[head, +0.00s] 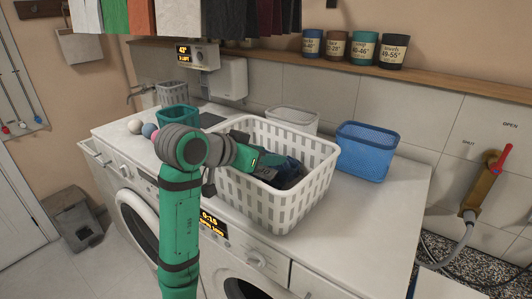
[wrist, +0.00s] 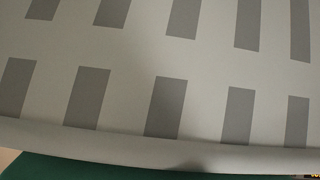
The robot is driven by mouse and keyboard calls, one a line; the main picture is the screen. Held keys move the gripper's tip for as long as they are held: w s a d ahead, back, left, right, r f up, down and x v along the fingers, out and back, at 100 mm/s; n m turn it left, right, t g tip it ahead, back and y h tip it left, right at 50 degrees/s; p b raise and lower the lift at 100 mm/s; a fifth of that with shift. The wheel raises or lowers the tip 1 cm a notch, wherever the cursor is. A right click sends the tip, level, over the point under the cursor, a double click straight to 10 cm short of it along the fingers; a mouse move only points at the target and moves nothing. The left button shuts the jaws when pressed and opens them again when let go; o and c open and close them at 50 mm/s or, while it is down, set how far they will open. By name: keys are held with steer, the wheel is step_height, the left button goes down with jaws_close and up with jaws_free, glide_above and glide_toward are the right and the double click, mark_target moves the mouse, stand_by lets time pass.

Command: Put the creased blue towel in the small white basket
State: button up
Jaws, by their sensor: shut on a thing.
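My gripper (head: 268,172) reaches over the near left rim into a large white slotted basket (head: 315,190) on the white counter. It is shut on dark blue cloth (head: 290,172) that lies low in this basket. The cloth looks crumpled, but I cannot tell whether it is the creased blue towel, nor how many pieces lie there. The fingertips are hidden. A small white basket (head: 292,121) stands just behind the large one, its inside mostly hidden. The wrist view shows only the slotted basket wall (wrist: 130,55) up close, with no cloth.
A blue basket (head: 365,152) stands right of the large basket. A grey-white slotted basket (head: 172,93) is at the back left. Small balls (head: 149,130) lie near the counter's left edge. Labelled jars (head: 362,50) stand on the shelf above. The counter's right end is clear.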

steer(key=shift+f, duration=0.2)
steer(key=o, duration=1.1)
steer(key=shift+o, duration=0.2)
steer(key=shift+r, duration=0.15)
steer(key=shift+r, duration=0.35)
steer(key=v, duration=1.2)
